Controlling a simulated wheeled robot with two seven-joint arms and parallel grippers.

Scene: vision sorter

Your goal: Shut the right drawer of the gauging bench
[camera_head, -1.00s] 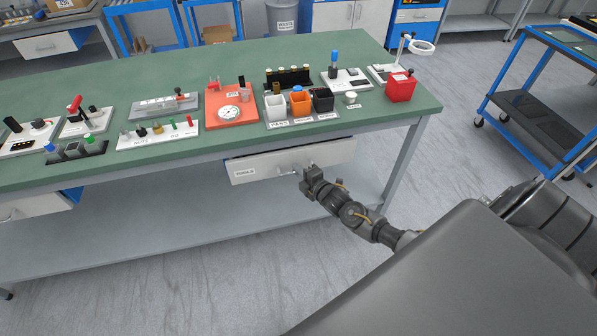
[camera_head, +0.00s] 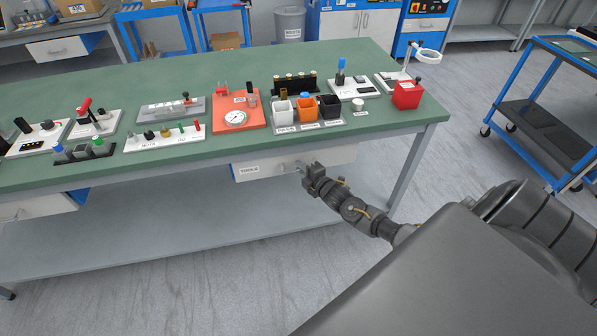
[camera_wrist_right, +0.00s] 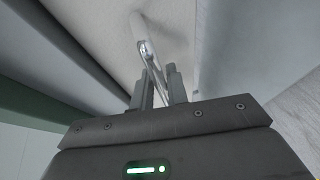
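The gauging bench (camera_head: 330,50) has a green top and a white right drawer front (camera_head: 262,172) with a label at its left end. The drawer front sits just under the bench's front edge; a thin blue strip shows at its left end. Whether any gap is left behind it cannot be told. My right gripper (camera_head: 307,172) is at the drawer's handle. In the right wrist view, the metal handle (camera_wrist_right: 148,47) runs between the two fingers of the gripper (camera_wrist_right: 160,75), which are close together on it. My left gripper is not in view.
A left drawer (camera_head: 35,208) shows under the bench at the left. Bins, a red box (camera_head: 407,95), a dial gauge plate (camera_head: 240,100) and several fixtures stand on top. A blue cart (camera_head: 540,115) stands at the right. The floor in front is clear.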

